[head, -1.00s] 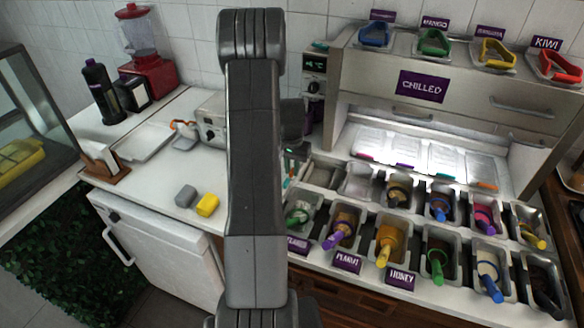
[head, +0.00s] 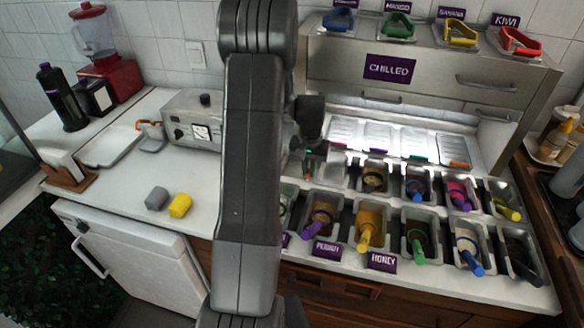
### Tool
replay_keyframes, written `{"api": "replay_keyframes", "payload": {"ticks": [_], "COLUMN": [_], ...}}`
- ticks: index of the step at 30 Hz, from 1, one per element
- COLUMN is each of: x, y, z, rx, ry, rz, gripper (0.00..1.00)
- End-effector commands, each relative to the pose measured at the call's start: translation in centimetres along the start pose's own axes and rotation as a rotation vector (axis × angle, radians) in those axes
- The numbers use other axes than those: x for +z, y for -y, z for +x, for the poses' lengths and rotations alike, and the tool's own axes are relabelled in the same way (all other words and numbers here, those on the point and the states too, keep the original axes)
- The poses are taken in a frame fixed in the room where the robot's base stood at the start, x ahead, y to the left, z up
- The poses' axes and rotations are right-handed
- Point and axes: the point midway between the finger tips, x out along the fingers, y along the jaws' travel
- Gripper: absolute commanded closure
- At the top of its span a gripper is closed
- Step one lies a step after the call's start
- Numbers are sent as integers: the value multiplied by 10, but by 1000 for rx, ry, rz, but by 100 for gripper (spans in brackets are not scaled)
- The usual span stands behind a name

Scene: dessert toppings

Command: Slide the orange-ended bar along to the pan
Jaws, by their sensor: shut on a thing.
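An orange-ended flat pale bar (head: 460,164) lies at the right end of a row of similar ones under the chilled unit, beside ones with green, purple and pink ends. My gripper (head: 306,162) is left of that row, mostly hidden behind my arm. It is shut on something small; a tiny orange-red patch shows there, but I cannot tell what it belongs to. An empty metal pan (head: 337,177) stands just right of my gripper, in the back row of topping pans. I cannot tell which pan is meant.
Topping pans with coloured handles, such as the honey pan (head: 370,222), fill the counter front. The chilled unit (head: 400,75) rises behind. A metal machine (head: 193,122), a grey block (head: 157,198) and a yellow block (head: 180,206) are left. The counter between the blocks and my arm is clear.

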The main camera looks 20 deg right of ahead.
Motion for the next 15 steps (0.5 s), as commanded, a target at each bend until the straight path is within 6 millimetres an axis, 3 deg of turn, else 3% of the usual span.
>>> {"api": "replay_keyframes", "payload": {"ticks": [10, 11, 12, 14, 15], "x": [-1, -1, -1, -1, 0], "y": [-3, -3, -3, -3, -3], "z": [-1, -1, -1, -1, -1], "rx": [0, 0, 0, 0, 0], "ry": [-3, -3, -3, -3, -2], "rz": [-1, -1, -1, -1, -1], "gripper": [100, 86, 78, 67, 67]}}
